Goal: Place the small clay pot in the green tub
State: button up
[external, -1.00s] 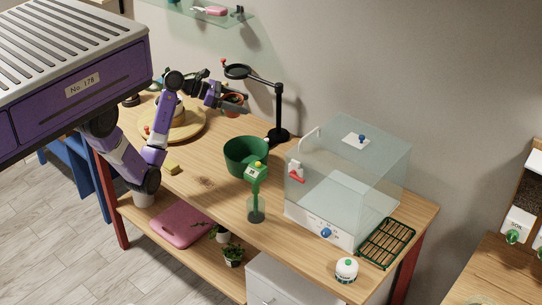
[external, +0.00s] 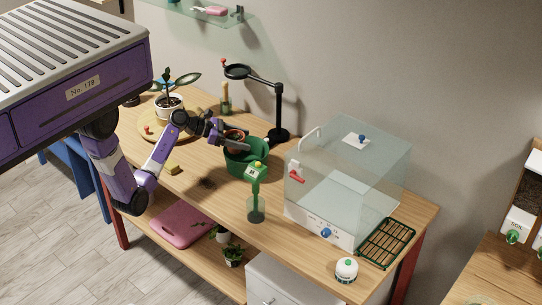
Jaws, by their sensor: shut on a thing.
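The small clay pot (external: 235,144) is reddish-brown with dark contents, and my gripper (external: 232,136) is shut on it. The pot is at the left part of the green tub's (external: 252,161) opening, at about rim height. The green tub stands on the wooden table, left of the clear box. I cannot tell whether the pot touches the tub's wall or floor. My gripper reaches in from the left and hides part of the pot and the tub's back left rim.
A black magnifier stand (external: 279,132) rises behind the tub. A green-topped bottle (external: 256,195) stands in front of it, and a clear box (external: 345,185) is to the right. A potted plant (external: 168,104) sits on a round wooden board at left. A yellow block (external: 172,169) lies near the front edge.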

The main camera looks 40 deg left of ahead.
jog(key=shift+f, duration=1.75)
jog(key=shift+f, duration=0.1)
jog(key=shift+f, duration=0.35)
jog(key=o, duration=1.7)
jog(key=shift+c, duration=0.2)
jog(key=shift+r, duration=0.15)
jog(key=v, duration=1.2)
jog(key=shift+r, duration=0.35)
